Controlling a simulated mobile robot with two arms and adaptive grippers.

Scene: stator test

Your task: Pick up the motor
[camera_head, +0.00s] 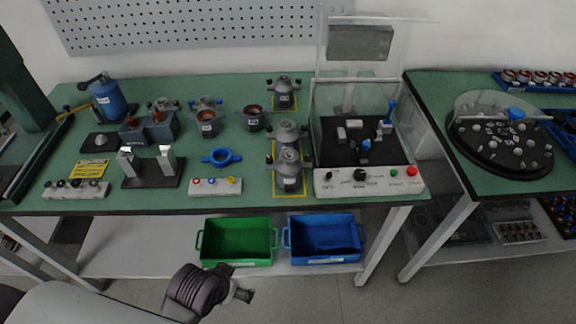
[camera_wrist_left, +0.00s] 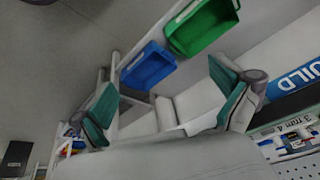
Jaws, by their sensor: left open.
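Several grey motors stand on the green workbench (camera_head: 120,205). No motor shows clearly in that view. My right gripper is not in view.
A green bin (camera_head: 238,261) and a blue bin (camera_head: 325,258) sit on the lower shelf. A test station (camera_head: 366,181) with a clear raised cover stands right of the motors.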

